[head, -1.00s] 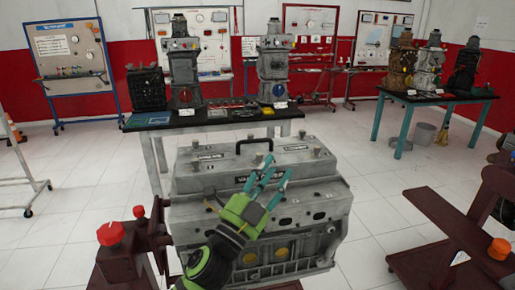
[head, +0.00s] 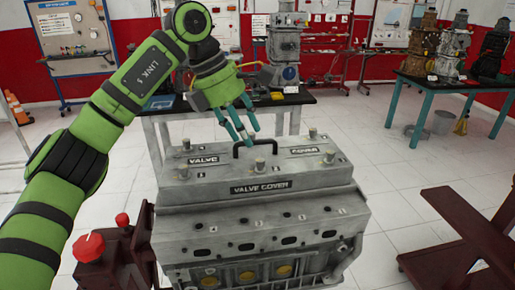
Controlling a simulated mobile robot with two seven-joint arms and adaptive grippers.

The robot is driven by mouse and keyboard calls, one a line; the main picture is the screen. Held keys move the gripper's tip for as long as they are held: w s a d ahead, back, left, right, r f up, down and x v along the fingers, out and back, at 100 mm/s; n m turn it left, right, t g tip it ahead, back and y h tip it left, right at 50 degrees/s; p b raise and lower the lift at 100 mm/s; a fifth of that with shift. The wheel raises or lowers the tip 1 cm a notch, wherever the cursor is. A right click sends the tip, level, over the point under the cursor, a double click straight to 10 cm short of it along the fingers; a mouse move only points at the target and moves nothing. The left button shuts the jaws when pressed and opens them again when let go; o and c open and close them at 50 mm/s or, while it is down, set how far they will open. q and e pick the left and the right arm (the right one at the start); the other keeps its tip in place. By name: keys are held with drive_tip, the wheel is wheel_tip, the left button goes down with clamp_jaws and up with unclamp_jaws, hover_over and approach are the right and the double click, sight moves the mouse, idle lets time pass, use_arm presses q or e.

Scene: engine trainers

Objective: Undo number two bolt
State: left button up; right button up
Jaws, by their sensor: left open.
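The grey engine block (head: 255,225) stands in front of me with a valve cover (head: 215,185) on top. Several short round bolts stand up from the cover: one at its back left (head: 187,145), one at its back right (head: 312,133), one at the front middle (head: 260,164) and one at the front right (head: 329,157). The small number marks are too small to read surely. A black handle (head: 270,143) arches from the cover's back middle. My left gripper (head: 246,138) is open and empty, pointing down by the handle's left side; contact is unclear. My right gripper is not in view.
A dark red stand with red knobs (head: 90,247) is at the lower left, and another dark red stand (head: 465,235) at the right. A black-topped table (head: 300,99) with engine parts is behind the block. A teal-legged table (head: 465,90) stands back right. Floor between is clear.

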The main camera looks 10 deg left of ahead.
sight(258, 160)
use_arm(q)
drive_tip(key=p+x, duration=0.2)
drive_tip(key=x, duration=0.4)
drive_tip(key=shift+s+f, duration=0.1)
drive_tip(key=shift+s, duration=0.05)
drive_tip(key=shift+d+f, duration=0.15)
drive_tip(key=shift+f, duration=0.15)
clamp_jaws()
